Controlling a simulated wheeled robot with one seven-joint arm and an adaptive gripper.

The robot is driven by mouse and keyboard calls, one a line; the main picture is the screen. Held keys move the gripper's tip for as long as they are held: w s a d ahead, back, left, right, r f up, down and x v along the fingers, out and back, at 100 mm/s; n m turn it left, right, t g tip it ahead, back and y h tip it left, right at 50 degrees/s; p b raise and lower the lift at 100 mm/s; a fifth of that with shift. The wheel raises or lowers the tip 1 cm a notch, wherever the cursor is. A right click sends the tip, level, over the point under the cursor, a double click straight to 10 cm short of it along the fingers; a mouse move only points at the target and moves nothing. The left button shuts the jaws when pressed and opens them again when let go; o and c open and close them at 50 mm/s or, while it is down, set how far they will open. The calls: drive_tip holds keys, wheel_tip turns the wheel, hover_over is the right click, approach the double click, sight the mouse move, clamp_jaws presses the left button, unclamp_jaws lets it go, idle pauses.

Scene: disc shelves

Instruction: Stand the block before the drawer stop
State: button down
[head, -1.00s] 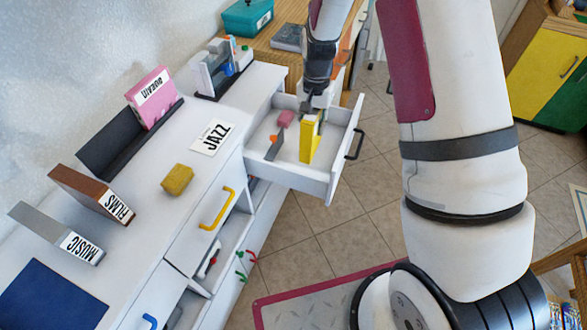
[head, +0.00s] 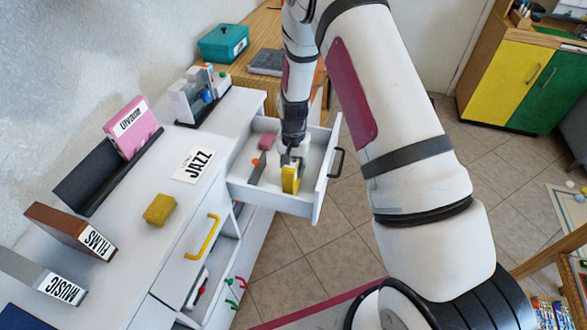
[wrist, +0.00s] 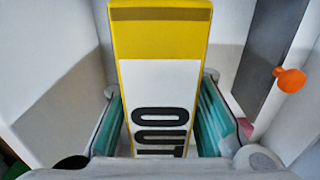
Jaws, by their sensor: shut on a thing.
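My gripper (head: 291,160) is inside the open drawer (head: 285,204), its jaws shut on a yellow block (head: 290,182). In the wrist view the block (wrist: 160,45) stands out between the teal finger pads and bears a white label with dark characters, partly cut off. I cannot tell whether its lower end touches the drawer floor. A dark grey strip with an orange knob (head: 256,162) is in the drawer, left of the block; the orange knob also shows in the wrist view (wrist: 289,80). A small pink piece (head: 266,142) lies farther back. I cannot tell which part is the drawer stop.
The drawer's front wall with a black handle (head: 337,162) is right of my gripper. On the white cabinet top are a JAZZ card (head: 194,165), a yellow lump (head: 159,209) and several labelled cases. A teal box (head: 222,43) stands behind.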

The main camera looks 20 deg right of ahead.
drive_tip(key=shift+f, duration=0.15)
drive_tip(key=c, duration=1.2)
unclamp_jaws()
drive_tip(key=shift+c, duration=0.2)
